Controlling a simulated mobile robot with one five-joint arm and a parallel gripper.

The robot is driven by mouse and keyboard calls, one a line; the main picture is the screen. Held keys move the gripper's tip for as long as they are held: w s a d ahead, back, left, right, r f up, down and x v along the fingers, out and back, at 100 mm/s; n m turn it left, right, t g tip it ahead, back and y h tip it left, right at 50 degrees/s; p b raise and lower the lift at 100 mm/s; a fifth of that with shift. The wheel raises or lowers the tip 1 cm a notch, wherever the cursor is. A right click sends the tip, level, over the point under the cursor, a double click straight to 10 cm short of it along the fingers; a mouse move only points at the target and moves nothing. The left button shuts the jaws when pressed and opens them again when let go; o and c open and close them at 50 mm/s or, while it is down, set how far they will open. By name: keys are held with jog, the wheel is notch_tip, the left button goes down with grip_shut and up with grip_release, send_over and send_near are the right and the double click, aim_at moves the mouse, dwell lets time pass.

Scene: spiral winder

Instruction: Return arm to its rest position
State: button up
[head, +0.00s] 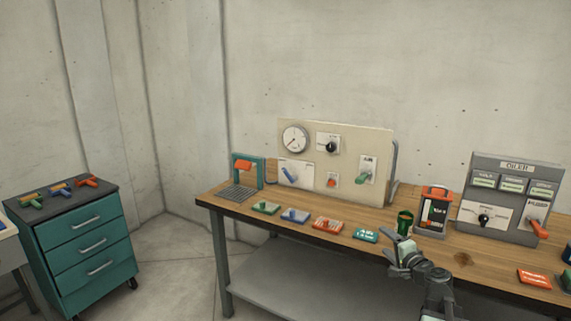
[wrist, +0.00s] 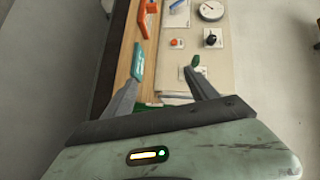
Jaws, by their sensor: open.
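My gripper (head: 398,241) is over the front edge of the wooden workbench (head: 290,222), in front of a green upright object (head: 404,222). In the wrist view my gripper (wrist: 162,77) has its two fingers spread apart with nothing between them. The lower arm is partly cut off by the bottom of the head view.
The panel board (head: 345,192) carries a gauge, knobs and levers. Several coloured cards lie along the front. A lantern-like box (head: 433,213) and a grey control box (head: 505,200) stand right. A teal drawer cabinet (head: 85,245) is far left, with open floor between.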

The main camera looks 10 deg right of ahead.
jog(key=w+a+f+n+g+y+b, duration=0.1)
jog(key=a+f+n+g+y, duration=0.15)
jog(key=a, duration=0.55)
jog(key=w+a+f+n+g+y, duration=0.1)
jog(key=a+f+n, duration=0.15)
jog(key=a, duration=0.45)
jog(key=s+a+f+n+g+b, duration=0.1)
jog(key=s+a+f+n+g, duration=0.25)
jog(key=a+f, duration=0.5)
jog(key=s+a+f+n+g+b, duration=0.25)
jog(key=s+a+f+n, duration=0.2)
jog(key=a, duration=0.65)
jog(key=s+d+f+n+g+h, duration=0.2)
jog(key=s+d+f+g+h, duration=0.4)
jog(key=s, duration=0.4)
notch_tip(320, 180, up, 16)
jog(key=s+d+p, duration=0.1)
jog(key=d+p, duration=0.1)
jog(key=p, duration=1.5)
jog(key=shift+g+y, duration=0.35)
jog(key=shift+y, duration=0.1)
